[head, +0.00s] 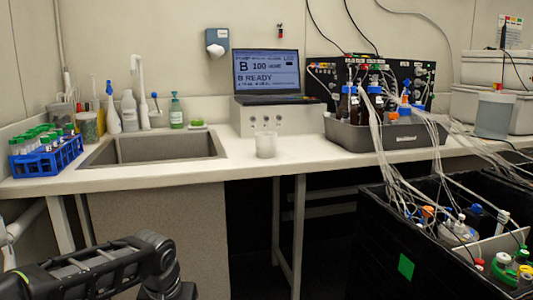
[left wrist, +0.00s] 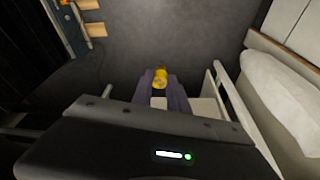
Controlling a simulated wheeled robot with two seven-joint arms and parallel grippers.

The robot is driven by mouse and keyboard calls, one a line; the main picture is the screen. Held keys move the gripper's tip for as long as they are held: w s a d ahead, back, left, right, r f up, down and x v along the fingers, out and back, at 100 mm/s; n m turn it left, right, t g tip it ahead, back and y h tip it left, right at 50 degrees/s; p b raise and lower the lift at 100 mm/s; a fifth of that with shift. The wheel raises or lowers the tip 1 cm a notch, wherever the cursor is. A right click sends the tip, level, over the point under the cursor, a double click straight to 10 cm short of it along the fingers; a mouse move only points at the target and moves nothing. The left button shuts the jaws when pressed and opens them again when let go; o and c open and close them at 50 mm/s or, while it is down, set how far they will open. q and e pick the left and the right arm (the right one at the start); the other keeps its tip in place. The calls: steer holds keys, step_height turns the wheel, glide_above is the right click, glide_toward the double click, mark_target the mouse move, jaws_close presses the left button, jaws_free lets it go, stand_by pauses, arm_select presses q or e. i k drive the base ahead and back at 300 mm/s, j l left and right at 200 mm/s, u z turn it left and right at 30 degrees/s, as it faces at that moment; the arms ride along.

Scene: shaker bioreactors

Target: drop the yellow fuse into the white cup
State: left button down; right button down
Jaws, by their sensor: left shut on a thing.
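The white cup (head: 266,145) stands upright near the front edge of the counter, in front of the laptop, in the head view. The yellow fuse (left wrist: 160,78) shows in the left wrist view, between the fingertips of my left gripper (left wrist: 160,88). My left gripper is shut on it, with the upper part of the fuse sticking out past the fingers. In the head view only part of my left arm shows at the bottom left, low in front of the counter, and the gripper is out of the picture there. My right gripper is in neither view.
A sink (head: 155,149) and a blue tube rack (head: 47,158) are left of the cup. A laptop (head: 267,73) on a box stands behind it. A grey tray (head: 375,133) of bottles is to its right. A black crate (head: 375,240) with tubing fills the lower right.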

mark_target(261, 154)
steer(key=z, duration=1.3)
steer(key=i+j, duration=0.1)
steer(key=j, duration=0.25)
steer(key=i+j, duration=0.1)
steer(key=j, duration=0.3)
steer(key=i+j, duration=0.1)
steer(key=j, duration=0.25)
steer(key=i+j, duration=0.1)
steer(key=j, duration=0.25)
